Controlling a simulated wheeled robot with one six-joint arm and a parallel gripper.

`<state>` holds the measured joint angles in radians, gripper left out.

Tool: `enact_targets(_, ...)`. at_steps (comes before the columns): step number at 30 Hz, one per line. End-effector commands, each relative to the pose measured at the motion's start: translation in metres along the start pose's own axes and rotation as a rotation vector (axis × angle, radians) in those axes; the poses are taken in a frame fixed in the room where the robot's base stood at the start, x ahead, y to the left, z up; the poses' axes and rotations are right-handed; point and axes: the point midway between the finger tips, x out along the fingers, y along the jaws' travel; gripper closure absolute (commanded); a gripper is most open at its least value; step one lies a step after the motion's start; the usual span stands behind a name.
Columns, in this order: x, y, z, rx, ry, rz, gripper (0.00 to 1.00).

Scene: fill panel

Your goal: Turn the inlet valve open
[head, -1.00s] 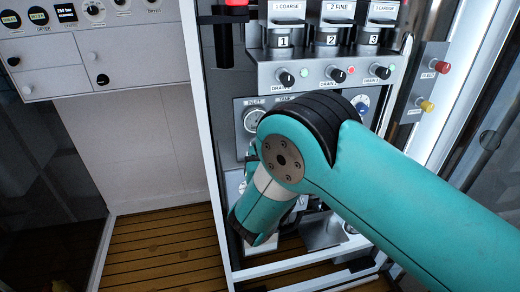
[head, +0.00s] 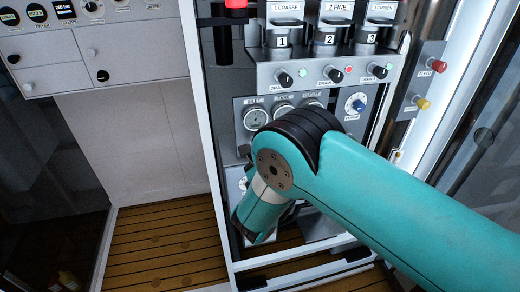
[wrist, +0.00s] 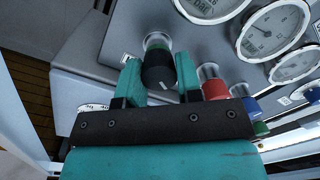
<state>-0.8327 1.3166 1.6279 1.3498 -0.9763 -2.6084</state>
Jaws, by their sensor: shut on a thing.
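In the wrist view, my gripper (wrist: 158,82) has its two teal fingers on either side of a black knob (wrist: 157,68) with a green band and a pale mark on its end. The knob sits on a metallic stem on the grey panel (wrist: 118,28). My gripper is shut on this knob. No readable label shows which valve it is. In the head view my teal arm crosses the lower panel and hides the gripper and the knob.
A red knob (wrist: 215,89) and a blue knob (wrist: 252,107) stand right of the gripper, below round gauges (wrist: 276,28). The panel's white frame post (head: 206,130) stands close left of my arm.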

Motion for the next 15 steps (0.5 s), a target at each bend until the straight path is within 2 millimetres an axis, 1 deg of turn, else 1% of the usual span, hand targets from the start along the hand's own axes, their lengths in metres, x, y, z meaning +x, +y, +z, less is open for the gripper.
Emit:
enact_targets(6,-0.0001,0.0001,-0.0002,-0.069,-0.003,0.002,0.91)
enact_targets(15,-0.0001,0.0002,-0.0006,-0.093,-0.004,0.002,0.91)
